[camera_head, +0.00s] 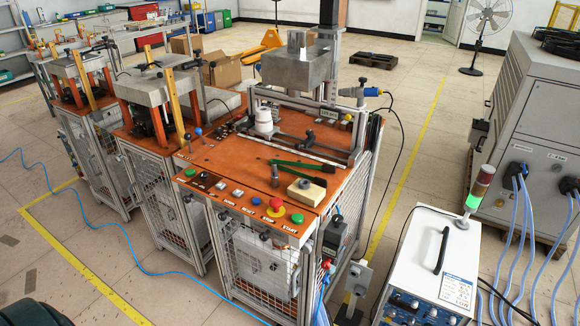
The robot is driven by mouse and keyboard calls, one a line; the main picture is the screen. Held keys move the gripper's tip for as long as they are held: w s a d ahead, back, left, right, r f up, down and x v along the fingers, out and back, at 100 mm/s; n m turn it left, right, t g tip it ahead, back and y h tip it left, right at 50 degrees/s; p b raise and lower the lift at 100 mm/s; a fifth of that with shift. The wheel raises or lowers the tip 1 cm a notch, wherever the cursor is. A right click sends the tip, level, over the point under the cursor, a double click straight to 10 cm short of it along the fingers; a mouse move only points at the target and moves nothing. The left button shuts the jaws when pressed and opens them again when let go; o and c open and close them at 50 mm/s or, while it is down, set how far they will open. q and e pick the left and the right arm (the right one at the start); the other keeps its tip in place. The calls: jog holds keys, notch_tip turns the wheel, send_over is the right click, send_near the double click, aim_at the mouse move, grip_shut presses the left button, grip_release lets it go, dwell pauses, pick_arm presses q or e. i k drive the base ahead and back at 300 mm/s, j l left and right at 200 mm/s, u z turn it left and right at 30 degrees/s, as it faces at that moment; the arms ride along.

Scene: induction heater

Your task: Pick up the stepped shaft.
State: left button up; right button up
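A small grey metal piece with a narrower top, which looks like the stepped shaft (275,177), stands upright on the orange worktop (226,152) of the nearest station. It is left of a green-handled tool (296,165) and behind the row of buttons. It is small in the view, so its steps are hard to make out. Neither of my grippers is in view, and nothing touches the piece.
A white stepped part (263,122) stands under the press frame. A yellowish block (307,192) lies near the worktop's right edge. A red emergency button (276,204) is on the front panel. A white control cabinet (428,265) with a signal light stands right. Floor at front left is mostly clear.

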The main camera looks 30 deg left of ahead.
aim_at(274, 176)
jog(key=i, duration=0.65)
jog(key=i+l, duration=0.15)
jog(key=i, duration=0.55)
jog(key=u, duration=1.2)
